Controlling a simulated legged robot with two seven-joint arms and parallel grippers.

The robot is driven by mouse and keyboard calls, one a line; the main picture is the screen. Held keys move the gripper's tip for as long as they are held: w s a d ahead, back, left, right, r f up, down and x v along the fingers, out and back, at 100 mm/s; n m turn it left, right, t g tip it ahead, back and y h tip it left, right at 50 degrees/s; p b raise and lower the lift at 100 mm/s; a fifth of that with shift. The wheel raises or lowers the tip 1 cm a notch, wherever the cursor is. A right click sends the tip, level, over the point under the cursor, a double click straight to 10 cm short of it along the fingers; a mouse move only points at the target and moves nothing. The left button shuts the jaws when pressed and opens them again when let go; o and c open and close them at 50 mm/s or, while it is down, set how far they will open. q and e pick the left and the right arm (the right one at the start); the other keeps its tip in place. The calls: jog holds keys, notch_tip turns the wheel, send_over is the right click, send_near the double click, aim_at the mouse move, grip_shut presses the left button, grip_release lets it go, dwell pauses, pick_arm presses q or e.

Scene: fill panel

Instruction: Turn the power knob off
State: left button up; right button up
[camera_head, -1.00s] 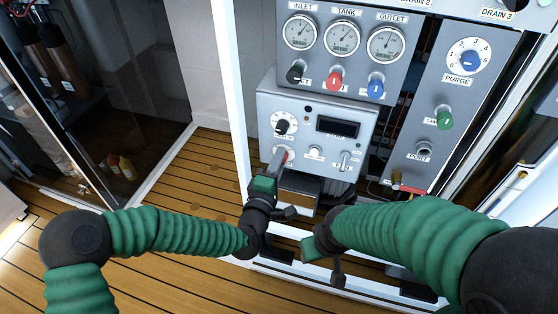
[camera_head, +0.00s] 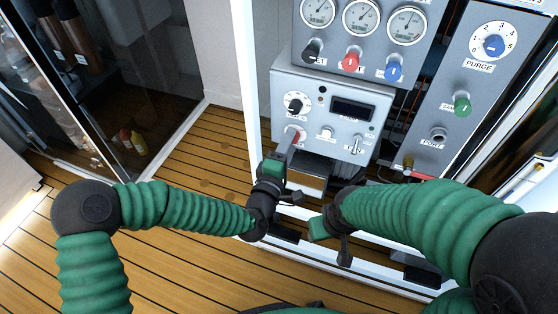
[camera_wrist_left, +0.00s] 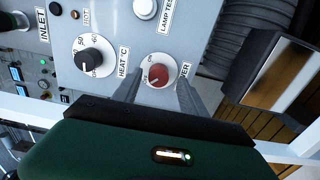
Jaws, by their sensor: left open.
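The power knob (camera_wrist_left: 158,74) is a red round knob with a white mark, on a white disc on the grey control panel (camera_head: 338,90). In the head view its place on the panel (camera_head: 296,135) is partly covered by my left gripper (camera_head: 293,146). In the left wrist view my left gripper (camera_wrist_left: 160,92) is open, with one finger at each side of the knob. I cannot tell whether the fingers touch it. My right gripper (camera_head: 325,235) is low in front of the cabinet, away from the panel; its jaws are not clear.
The black heat knob (camera_wrist_left: 95,57) is close beside the power knob. A lamp test button (camera_head: 327,132) and a toggle switch (camera_head: 358,143) are to the right. Gauges (camera_head: 361,17) and coloured valve knobs are above. A white cabinet post (camera_head: 249,80) stands left of the panel.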

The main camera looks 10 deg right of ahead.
pick_arm(q)
jog(key=p+v, duration=0.4)
jog(key=v, duration=1.1)
jog(key=shift+s+a, duration=0.25)
jog(key=shift+f, duration=0.1)
